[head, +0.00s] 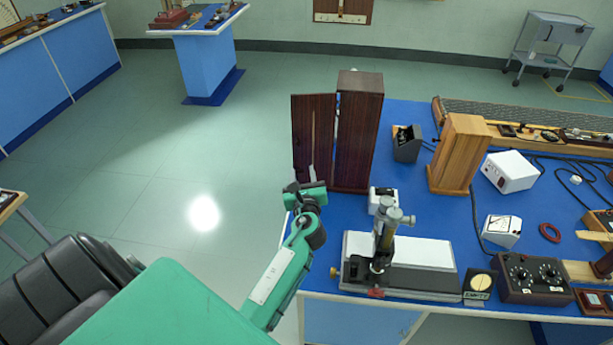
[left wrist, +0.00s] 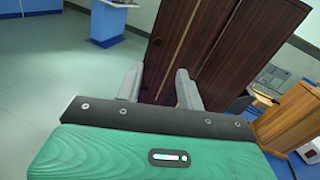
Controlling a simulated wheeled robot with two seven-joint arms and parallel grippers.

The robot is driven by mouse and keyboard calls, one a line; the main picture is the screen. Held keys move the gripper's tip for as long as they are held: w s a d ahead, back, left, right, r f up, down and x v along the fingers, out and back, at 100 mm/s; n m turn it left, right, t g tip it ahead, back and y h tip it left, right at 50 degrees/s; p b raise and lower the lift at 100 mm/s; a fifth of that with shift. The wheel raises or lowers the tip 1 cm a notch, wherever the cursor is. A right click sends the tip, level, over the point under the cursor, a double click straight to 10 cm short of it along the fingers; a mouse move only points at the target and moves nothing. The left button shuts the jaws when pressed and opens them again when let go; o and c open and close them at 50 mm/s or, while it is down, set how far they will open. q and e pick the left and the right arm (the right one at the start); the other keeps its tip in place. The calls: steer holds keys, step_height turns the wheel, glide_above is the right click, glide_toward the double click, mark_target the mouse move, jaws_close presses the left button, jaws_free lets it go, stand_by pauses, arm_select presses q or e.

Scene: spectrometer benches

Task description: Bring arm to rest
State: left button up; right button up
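My left arm (head: 280,275) reaches in from the lower left of the head view. Its green gripper (head: 311,176) is at the table's left edge, by the lower part of a dark wooden cabinet's open door (head: 312,130). In the left wrist view the two grey fingers of the left gripper (left wrist: 158,88) stand apart. Dark wood shows between and beyond them, and nothing is clearly gripped. I cannot tell whether a finger touches the door. The tall cabinet (head: 360,130) stands upright on the blue table. My right gripper is not in view.
The blue table (head: 410,185) holds a microscope-like instrument (head: 384,240), a lighter wooden box (head: 460,153), a white box (head: 510,171) and a dark control box (head: 533,278). Open floor (head: 150,165) lies left of the table. Other benches (head: 207,65) stand farther back.

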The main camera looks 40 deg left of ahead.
arm_select(q)
steer(key=s+d+f+n+g+h, duration=0.2)
steer(key=s+f+n+g, duration=0.15)
steer(key=s+n, duration=0.4)
steer(key=s+d+f+n+g+h, duration=0.2)
steer(key=s+d+f+n, duration=0.15)
steer(key=s+n, duration=0.4)
steer(key=s+d+f+n+g+h, duration=0.1)
steer(key=s+d+n+g+h, duration=0.1)
steer(key=s+d+n+h, duration=0.5)
steer(key=s+d+f+n+g+h, duration=0.1)
steer(key=s+d+n+g, duration=0.15)
steer(key=s+d, duration=0.6)
steer(key=s+a+f+g+b, duration=0.1)
steer(key=s+f, duration=0.1)
steer(key=f, duration=1.3)
steer(key=s+a+f, duration=0.1)
steer(key=a+f, duration=0.1)
steer(key=f, duration=1.3)
steer(key=s+a+f+g+b, duration=0.1)
steer(key=s+a+f, duration=0.2)
steer(key=s+f, duration=1.6)
step_height(320, 180, down, 3)
steer(key=shift+s+a+m+g, duration=0.2)
steer(key=shift+s+m+g, duration=0.15)
steer(key=shift+s+g, duration=0.05)
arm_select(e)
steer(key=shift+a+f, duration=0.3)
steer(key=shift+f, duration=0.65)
